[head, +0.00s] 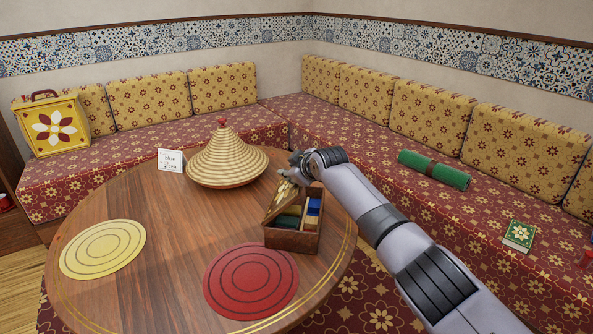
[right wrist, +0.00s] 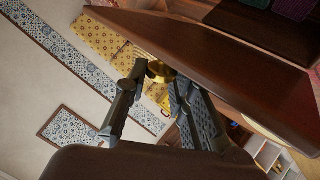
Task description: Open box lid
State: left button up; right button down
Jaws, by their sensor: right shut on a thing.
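A brown wooden box (head: 291,240) stands near the right side of the round table. Its lid (head: 280,202) is raised and tilted up at the left, and coloured blocks show in compartments inside. My right gripper (head: 294,176) is at the lid's upper edge. In the right wrist view its fingers (right wrist: 157,80) are shut around a small brass knob (right wrist: 160,71) beside a brown wooden panel. In the head view the gripper hides part of the lid's top. My left gripper is not in view.
The round wooden table (head: 170,225) also holds a woven conical cover (head: 226,160), a small card (head: 171,161), a yellow mat (head: 103,249) and a red mat (head: 250,281). A green roll (head: 433,170) and a green book (head: 519,236) lie on the bench.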

pick_arm(q)
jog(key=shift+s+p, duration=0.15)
jog(key=shift+p, duration=0.15)
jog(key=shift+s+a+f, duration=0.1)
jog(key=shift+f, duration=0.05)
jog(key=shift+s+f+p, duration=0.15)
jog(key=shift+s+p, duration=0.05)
jog(key=shift+p, duration=0.1)
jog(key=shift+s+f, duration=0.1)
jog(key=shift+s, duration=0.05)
dwell(1.0)
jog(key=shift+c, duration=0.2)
